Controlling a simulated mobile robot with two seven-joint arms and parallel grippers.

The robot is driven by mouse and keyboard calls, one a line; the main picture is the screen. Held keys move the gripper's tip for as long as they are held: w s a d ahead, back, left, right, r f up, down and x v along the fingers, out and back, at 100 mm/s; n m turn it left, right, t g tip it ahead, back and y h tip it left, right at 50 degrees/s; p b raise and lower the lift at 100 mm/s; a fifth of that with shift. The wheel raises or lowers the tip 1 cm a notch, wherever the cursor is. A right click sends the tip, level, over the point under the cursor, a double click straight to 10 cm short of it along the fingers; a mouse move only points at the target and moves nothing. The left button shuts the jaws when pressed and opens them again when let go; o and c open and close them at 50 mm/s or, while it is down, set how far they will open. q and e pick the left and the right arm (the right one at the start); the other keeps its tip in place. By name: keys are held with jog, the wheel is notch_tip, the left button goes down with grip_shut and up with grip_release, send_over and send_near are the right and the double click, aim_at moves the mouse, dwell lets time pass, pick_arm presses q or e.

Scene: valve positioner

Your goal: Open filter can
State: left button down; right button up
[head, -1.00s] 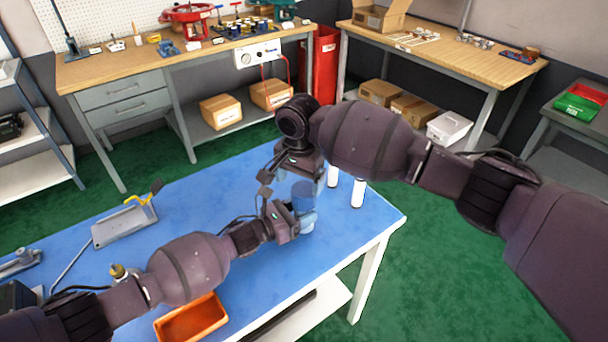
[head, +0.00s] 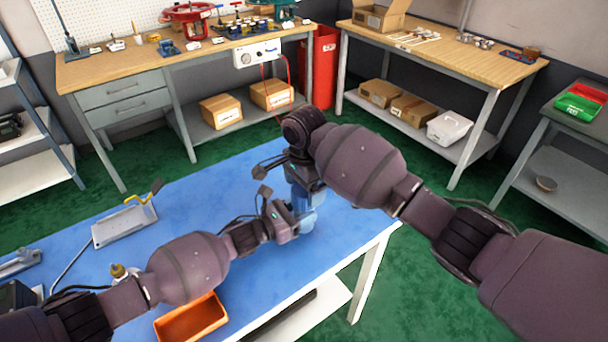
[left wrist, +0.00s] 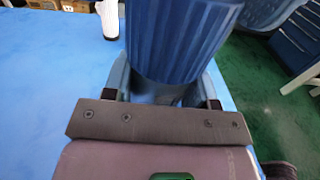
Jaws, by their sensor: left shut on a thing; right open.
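The blue filter can (head: 305,222) stands on the blue bench top, partly hidden by my grippers and right arm. In the left wrist view its ribbed blue upper part (left wrist: 180,40) fills the top middle. My left gripper (left wrist: 163,97) is shut on the filter can from the left, low on its body. My right gripper (head: 303,187) is open, above and around the top of the can; its fingers are mostly hidden, and I cannot tell whether they touch it.
A white cylinder (left wrist: 108,20) stands behind the can in the left wrist view. An orange bin (head: 192,320) sits at the bench's front edge. The bench right of the can is clear.

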jog(key=shift+f, duration=1.55)
jog(key=shift+c, duration=0.5)
jog(key=c, duration=0.8)
jog(key=n, duration=0.6)
jog(key=shift+n, duration=0.4)
jog(key=shift+c, duration=0.2)
jog(key=o, duration=1)
jog(key=shift+r, duration=0.1)
